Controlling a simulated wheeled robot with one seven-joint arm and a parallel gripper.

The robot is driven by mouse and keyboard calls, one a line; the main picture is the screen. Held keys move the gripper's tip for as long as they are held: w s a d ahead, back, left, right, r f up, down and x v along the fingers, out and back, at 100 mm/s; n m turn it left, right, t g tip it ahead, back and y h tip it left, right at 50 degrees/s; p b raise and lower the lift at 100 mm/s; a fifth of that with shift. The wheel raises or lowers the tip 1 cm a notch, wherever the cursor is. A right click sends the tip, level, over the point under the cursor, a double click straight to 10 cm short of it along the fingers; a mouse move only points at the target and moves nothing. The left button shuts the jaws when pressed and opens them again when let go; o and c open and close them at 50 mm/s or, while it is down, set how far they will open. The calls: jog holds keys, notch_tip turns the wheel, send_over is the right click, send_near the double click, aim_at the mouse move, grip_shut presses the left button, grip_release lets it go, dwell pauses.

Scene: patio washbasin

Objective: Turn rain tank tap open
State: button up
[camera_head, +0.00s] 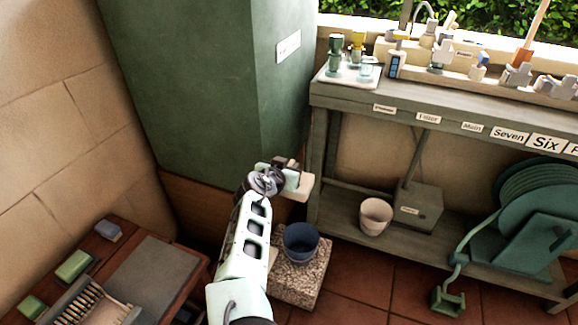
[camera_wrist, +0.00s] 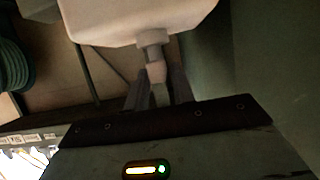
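The rain tank (camera_head: 190,80) is the tall dark green block at the back left of the head view, with a blank-looking white label. My gripper (camera_head: 285,175) is at its lower front corner, beside a pale block (camera_head: 301,188) that seems to belong to the tap. In the wrist view, the pale block (camera_wrist: 140,18) fills the top, and a short stem with a pinkish tap handle (camera_wrist: 156,72) comes from it. My gripper (camera_wrist: 158,92) has its fingers apart, one on each side of the handle. Contact with the handle cannot be made out.
A dark blue bucket (camera_head: 301,243) stands on a speckled stone block (camera_head: 298,277) below the tap. A grey-green workbench (camera_head: 350,98) with small fittings and a hose reel (camera_head: 535,215) is on the right. A wooden table (camera_head: 165,270) with a brush is at the lower left.

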grip_shut()
